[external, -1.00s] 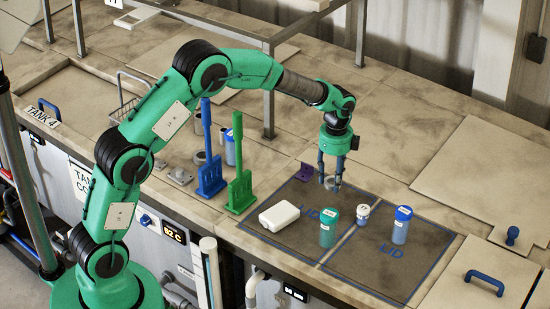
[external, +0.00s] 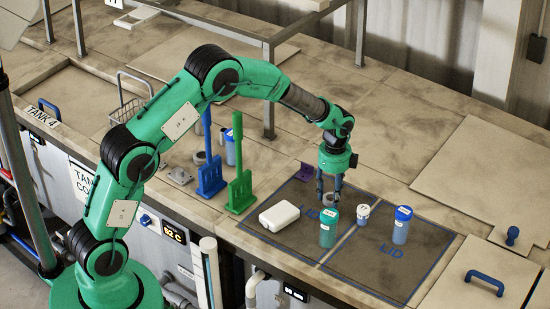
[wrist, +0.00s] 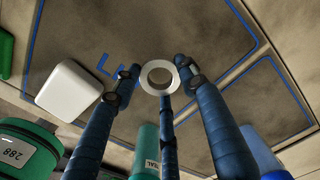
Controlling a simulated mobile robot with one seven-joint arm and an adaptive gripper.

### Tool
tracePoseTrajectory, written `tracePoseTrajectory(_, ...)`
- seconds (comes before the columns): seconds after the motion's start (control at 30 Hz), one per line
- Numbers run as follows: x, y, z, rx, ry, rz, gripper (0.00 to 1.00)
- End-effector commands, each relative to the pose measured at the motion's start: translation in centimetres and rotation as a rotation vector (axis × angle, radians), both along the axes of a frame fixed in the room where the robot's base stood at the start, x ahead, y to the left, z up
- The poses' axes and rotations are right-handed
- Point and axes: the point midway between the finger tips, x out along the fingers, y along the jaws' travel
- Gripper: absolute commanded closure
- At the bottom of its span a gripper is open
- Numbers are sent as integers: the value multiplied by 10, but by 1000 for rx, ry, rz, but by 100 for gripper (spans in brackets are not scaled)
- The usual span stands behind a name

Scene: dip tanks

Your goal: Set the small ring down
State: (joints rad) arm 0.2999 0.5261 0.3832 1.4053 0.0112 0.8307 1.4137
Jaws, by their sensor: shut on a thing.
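My gripper (external: 329,196) is low over the left LID rectangle, its blue fingers pointing down. It is shut on the small ring (wrist: 159,75), a pale grey ring held at the fingertips in the wrist view. In the external view the ring (external: 327,200) shows small between the fingertips. I cannot tell whether it touches the surface below. The left LID rectangle (external: 275,236) is a dark panel with a blue outline. A green-capped teal bottle (external: 329,228) stands just in front of the gripper.
A white box (external: 279,216) lies left of the gripper. A small white jar (external: 363,214) and a blue-capped bottle (external: 401,226) stand to its right. A green stand (external: 239,180) and a blue stand (external: 210,172) rise at the left. The front of the right LID rectangle (external: 385,270) is clear.

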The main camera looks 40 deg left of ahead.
Motion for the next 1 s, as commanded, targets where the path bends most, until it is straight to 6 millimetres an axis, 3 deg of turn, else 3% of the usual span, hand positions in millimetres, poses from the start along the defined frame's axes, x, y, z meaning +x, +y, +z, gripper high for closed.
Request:
tracePoseTrajectory(0.23,0,0,-25,0,1,0,84)
tracePoseTrajectory(0.7,0,0,-32,0,0,0,84)
tracePoseTrajectory(0.73,0,0,-32,0,0,0,56)
tracePoseTrajectory(0.8,0,0,-31,0,0,0,42)
tracePoseTrajectory(1.0,0,0,-31,0,0,0,39)
